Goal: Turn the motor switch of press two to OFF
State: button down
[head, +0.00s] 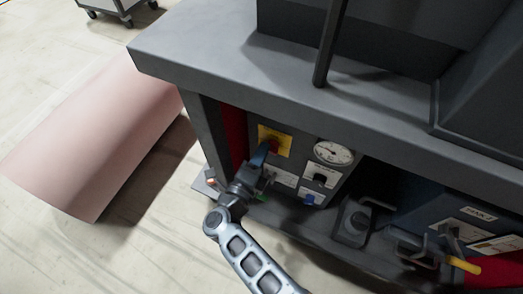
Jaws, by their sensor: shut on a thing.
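The control panel (289,180) sits under the machine's tabletop, on the front of the dark cabinet. A red rotary switch (274,146) on a yellow plate (284,142) is at the panel's upper left. My gripper (268,151) reaches up from below and is shut on the red switch. Its fingers and wrist hide part of the switch and the yellow plate. The switch's setting and the plate's lettering are too small to read. A round gauge (333,152) and a black knob on a white plate (319,180) are to the right of the switch.
The dark tabletop (190,45) overhangs the panel closely. A clamp-like part (353,222) and a blue unit with a yellow-tipped lever (464,265) are at right. A pink rounded block (95,135) lies on the floor at left. A wheeled cart (112,8) stands behind.

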jog(key=shift+f+n, duration=0.1)
jog(key=shift+n, duration=0.5)
jog(key=c, duration=1.1)
grip_release()
jog(key=shift+p+v, duration=0.8)
jog(key=shift+v, duration=3.1)
